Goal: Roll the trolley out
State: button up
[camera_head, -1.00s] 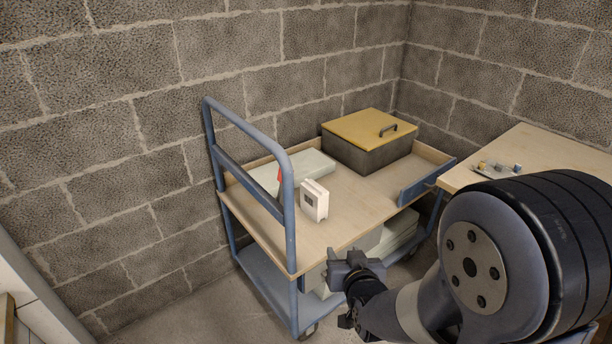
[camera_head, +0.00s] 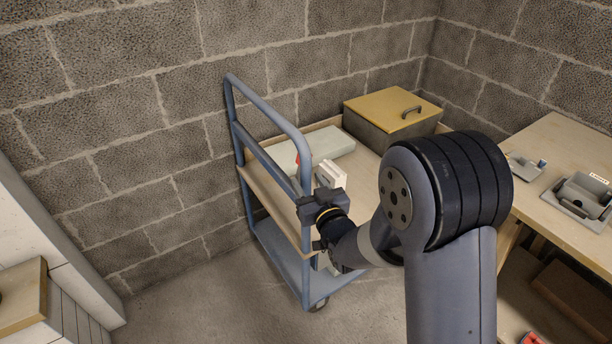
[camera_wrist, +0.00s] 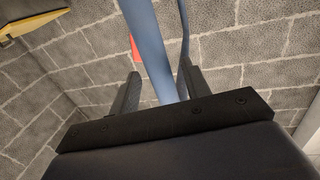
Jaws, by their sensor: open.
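The blue trolley (camera_head: 268,163) stands against the block wall, with its tall push handle at its left end. Its wooden top deck holds a yellow-lidded grey box (camera_head: 392,112), a flat pale box and a small white box (camera_head: 330,173). My gripper (camera_head: 318,198) is in front of the near post of the handle in the head view; the arm hides part of the deck. In the wrist view my gripper (camera_wrist: 158,88) is open, and the blue handle post (camera_wrist: 152,45) shows between its two fingers. I cannot tell whether they touch.
A wooden workbench (camera_head: 565,145) with a grey tool and small parts stands at the right. A white cabinet (camera_head: 40,235) with a wooden piece stands at the lower left. Bare concrete floor (camera_head: 195,290) lies left of and in front of the trolley.

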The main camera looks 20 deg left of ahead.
jog(key=shift+x, duration=1.2)
jog(key=shift+c, duration=0.3)
grip_shut()
